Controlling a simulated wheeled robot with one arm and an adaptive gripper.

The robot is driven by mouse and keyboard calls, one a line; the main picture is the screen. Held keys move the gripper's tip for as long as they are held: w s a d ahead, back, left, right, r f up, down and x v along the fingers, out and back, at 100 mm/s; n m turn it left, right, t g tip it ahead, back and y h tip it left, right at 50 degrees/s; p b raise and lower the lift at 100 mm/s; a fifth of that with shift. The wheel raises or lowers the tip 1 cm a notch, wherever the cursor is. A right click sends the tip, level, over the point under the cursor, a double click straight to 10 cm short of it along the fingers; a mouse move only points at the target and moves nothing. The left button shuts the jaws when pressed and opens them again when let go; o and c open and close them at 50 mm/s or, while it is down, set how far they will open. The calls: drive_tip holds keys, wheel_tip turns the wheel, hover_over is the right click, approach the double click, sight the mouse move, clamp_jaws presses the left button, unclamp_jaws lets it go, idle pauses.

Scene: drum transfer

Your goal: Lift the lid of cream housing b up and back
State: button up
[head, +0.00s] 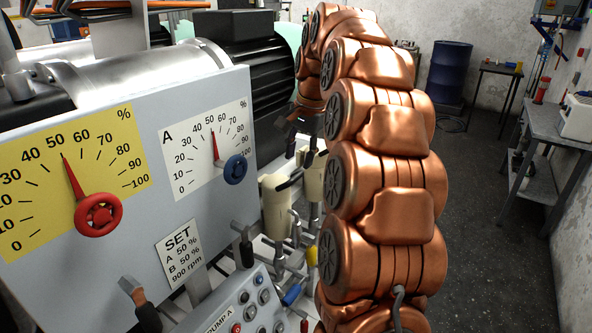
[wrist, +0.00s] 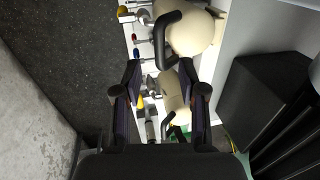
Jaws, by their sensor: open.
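Two cream housings show in the head view, a nearer one (head: 276,212) and a farther one (head: 313,178), the latter partly hidden by my copper arm. No letter is readable on either, so I cannot tell which is b. A black handle (head: 290,180) shows by the nearer one. In the wrist view one cream housing (wrist: 198,35) with a black looped handle (wrist: 170,22) is at the top. The other cream housing (wrist: 174,95) shows between my fingers, with a second black handle (wrist: 171,122) below it. My gripper (wrist: 160,68) is open and empty, above the housings.
A grey panel with a yellow dial (head: 60,190) and a white dial (head: 207,150) stands left. Valves and a yellow knob (head: 311,255) crowd the housings. A black finned motor (head: 262,85) stands behind. Dark floor (head: 490,230) is free at right.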

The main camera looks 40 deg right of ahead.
sight(295, 176)
drive_tip(key=shift+w+a+f+p, duration=0.1)
drive_tip(key=shift+w+f+p, duration=0.1)
drive_tip(key=shift+f, duration=0.7)
drive_tip(key=shift+w+a+f+p, duration=0.1)
drive_tip(key=shift+f+p, duration=0.15)
drive_tip(key=shift+f, duration=0.65)
drive_tip(key=shift+w+f+p, duration=0.15)
drive_tip(key=shift+f+p, duration=0.05)
drive_tip(key=shift+f, duration=0.7)
drive_tip(key=shift+c, duration=0.3)
clamp_jaws()
